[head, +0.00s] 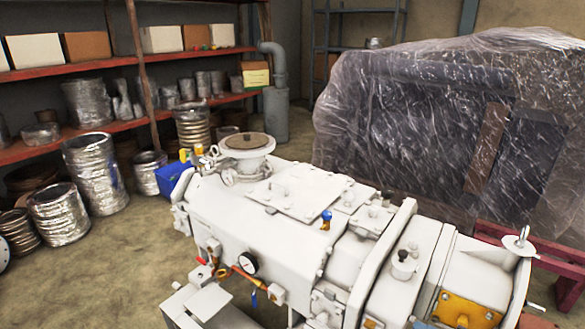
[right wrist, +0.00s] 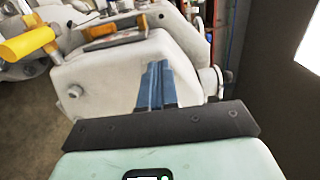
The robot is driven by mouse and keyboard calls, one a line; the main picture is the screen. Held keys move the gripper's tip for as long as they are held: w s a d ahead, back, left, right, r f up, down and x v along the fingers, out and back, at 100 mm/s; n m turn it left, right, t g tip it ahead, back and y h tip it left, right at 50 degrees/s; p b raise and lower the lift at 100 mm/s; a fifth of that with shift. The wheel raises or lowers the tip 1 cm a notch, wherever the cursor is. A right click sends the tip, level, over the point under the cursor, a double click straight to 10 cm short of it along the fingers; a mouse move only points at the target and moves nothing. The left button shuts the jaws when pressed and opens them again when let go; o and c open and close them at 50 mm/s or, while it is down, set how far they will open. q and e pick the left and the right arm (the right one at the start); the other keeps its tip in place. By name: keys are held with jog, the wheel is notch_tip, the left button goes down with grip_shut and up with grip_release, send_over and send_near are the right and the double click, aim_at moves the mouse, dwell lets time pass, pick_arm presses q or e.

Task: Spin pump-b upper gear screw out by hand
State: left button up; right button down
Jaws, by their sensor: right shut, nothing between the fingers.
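The white vacuum pump (head: 270,225) fills the lower middle of the head view. A white bracket with an upright screw or stud (head: 521,240) stands at its right end. In the right wrist view, my right gripper (right wrist: 157,68) has its blue fingers together with nothing between them. The fingers point at a rounded white housing (right wrist: 110,80), overlapping it in the picture; contact cannot be told. A round bolt head (right wrist: 75,91) sits on that housing to the left of the fingers. I cannot tell which screw is the pump-b upper gear screw. My left gripper is not in view.
A yellow cylindrical handle (right wrist: 28,46) juts out left of the housing, and a round knob (right wrist: 212,80) is right of the fingers. A plastic-wrapped machine (head: 420,120) stands behind the pump. Red shelves (head: 120,125) line the left wall. The floor (head: 110,275) front left is clear.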

jog(key=shift+w+a+r, duration=0.1)
jog(key=shift+w+a, duration=0.15)
jog(key=shift+a, duration=0.15)
